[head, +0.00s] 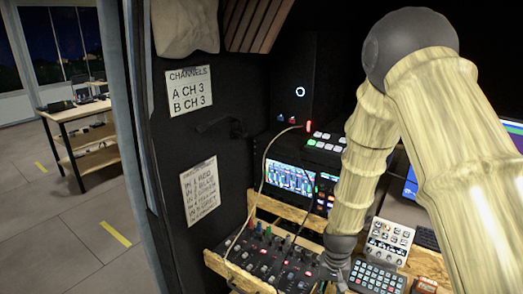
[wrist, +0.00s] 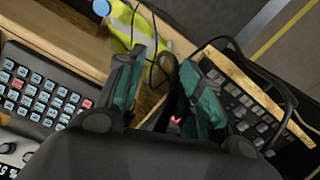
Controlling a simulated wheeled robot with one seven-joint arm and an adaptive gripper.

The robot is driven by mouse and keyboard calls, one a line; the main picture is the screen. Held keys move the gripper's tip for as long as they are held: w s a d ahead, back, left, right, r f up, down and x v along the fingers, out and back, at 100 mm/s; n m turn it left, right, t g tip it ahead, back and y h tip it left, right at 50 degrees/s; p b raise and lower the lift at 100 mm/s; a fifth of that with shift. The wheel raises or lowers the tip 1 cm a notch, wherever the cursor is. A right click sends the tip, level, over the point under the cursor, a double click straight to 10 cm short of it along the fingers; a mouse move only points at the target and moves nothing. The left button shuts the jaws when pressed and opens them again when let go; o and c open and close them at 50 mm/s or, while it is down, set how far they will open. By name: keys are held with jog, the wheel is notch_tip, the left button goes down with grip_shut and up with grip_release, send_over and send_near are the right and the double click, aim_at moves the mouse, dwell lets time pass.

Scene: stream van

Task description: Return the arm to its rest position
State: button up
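My arm comes in from the right in the head view, in a pale sleeve with a dark grey elbow, and bends down over the desk. My gripper (wrist: 160,92) shows in the wrist view with its two teal-padded fingers apart. I see nothing clasped between them; a dark cable and a small red glow show past the gap. In the head view the gripper is low in the picture, beside the audio mixer (head: 268,262) and the keypad with pale blue keys (head: 376,277), partly hidden by my wrist.
A wooden desk carries a lit screen (head: 289,177), a button panel (head: 326,143) and a white controller (head: 388,242). A thin cable hangs over the mixer. A dark wall with paper signs (head: 190,92) stands at left. In the wrist view, a yellow-green cloth (wrist: 130,25) lies beyond the fingers.

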jog(key=s+d+f+n, duration=0.1)
jog(key=s+d+f, duration=0.1)
jog(key=s+f, duration=1.35)
jog(key=s+f+n, duration=0.1)
jog(key=s+f, duration=0.1)
jog(key=s, duration=0.7)
jog(key=s+f+b, duration=0.1)
jog(key=s+f, duration=0.1)
jog(key=s, duration=0.7)
jog(key=shift+s+d+f+n, duration=0.15)
jog(key=shift+s+f+n, duration=0.1)
jog(key=shift+f+n, duration=0.15)
